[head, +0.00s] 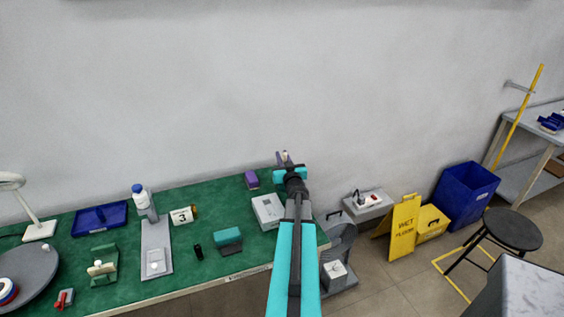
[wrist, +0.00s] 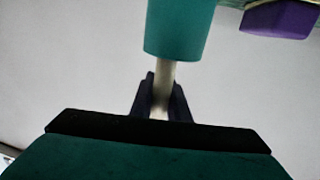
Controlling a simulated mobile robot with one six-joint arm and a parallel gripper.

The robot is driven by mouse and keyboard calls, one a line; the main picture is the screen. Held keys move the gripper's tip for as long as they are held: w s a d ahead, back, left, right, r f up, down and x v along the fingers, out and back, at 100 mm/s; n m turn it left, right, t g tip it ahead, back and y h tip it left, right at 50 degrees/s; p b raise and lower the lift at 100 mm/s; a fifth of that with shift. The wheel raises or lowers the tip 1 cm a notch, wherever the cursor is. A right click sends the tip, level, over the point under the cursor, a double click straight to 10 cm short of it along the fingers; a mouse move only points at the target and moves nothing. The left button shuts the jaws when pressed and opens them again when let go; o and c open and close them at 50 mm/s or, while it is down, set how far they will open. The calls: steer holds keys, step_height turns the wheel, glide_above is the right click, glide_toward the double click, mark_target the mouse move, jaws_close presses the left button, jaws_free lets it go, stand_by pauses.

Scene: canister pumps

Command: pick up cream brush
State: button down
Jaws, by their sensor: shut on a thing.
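My gripper (head: 284,158) is raised above the back right of the green table in the head view, near the wall. In the wrist view my gripper's dark fingers (wrist: 162,88) are shut on a pale cream shaft, which I take to be the cream brush (wrist: 164,73). A teal cylinder (wrist: 180,28) stands at the shaft's upper end; I cannot tell if it is part of the brush. In the head view the held thing is tiny and mostly unclear beside the fingers.
On the green table (head: 120,216) are a purple block (head: 251,180), a light grey box (head: 268,211), a teal block (head: 228,237), a blue-capped bottle (head: 144,202) and a blue tray (head: 99,217). The wall (head: 380,110) rises behind. A yellow sign (head: 404,226) stands right.

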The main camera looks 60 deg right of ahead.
step_height(320, 180, up, 8)
steer(key=shift+r+p, duration=0.15)
steer(key=shift+p, duration=0.25)
stand_by(0.6)
